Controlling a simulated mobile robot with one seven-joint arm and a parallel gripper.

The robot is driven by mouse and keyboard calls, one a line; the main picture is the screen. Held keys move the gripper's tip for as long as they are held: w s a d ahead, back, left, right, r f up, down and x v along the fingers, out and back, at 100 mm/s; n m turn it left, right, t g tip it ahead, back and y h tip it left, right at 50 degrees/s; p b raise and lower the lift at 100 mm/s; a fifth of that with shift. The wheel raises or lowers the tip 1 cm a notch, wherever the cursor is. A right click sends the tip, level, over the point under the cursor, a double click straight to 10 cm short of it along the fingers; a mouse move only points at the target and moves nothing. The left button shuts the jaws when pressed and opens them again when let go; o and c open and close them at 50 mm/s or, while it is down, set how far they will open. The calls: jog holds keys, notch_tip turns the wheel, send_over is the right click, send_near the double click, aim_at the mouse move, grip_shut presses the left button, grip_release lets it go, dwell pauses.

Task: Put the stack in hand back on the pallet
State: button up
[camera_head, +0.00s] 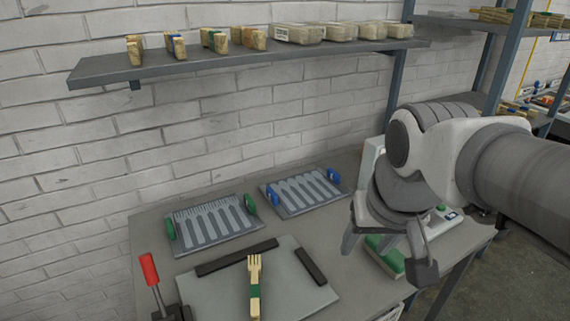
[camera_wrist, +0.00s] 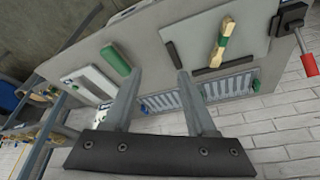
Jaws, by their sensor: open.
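A stack of wooden forks (camera_head: 254,275) with a green band lies on a flat grey plate (camera_head: 215,292) with dark bars along its edges. I cannot tell for sure that this plate is the pallet. The stack also shows in the wrist view (camera_wrist: 221,40), beyond and to the right of my fingers. My gripper (camera_head: 387,258) is on the right side of the table, apart from the stack. In the wrist view my gripper (camera_wrist: 158,74) has its two fingers spread, with nothing held between them.
Two trays with cutlery-shaped slots, one with green grips (camera_head: 212,224) and one with blue grips (camera_head: 302,194), lie behind the plate. A red-handled clamp (camera_head: 150,272) stands at left. A green-and-white device (camera_head: 385,255) is under my gripper. A wall shelf (camera_head: 230,58) holds several bundles.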

jog(key=w+a+f+n+g+p, duration=0.1)
jog(key=w+a+g, duration=0.1)
jog(key=w+a, duration=0.65)
jog(key=g, duration=0.2)
send_over(255, 278)
notch_tip(255, 278, down, 5)
notch_tip(255, 278, down, 12)
jog(key=shift+w+f+b, duration=0.1)
jog(key=shift+w+b, duration=0.05)
jog(key=shift+b, duration=0.75)
notch_tip(255, 278, down, 5)
jog(key=shift+f+b, duration=0.1)
jog(key=shift+b, duration=0.6)
grip_shut()
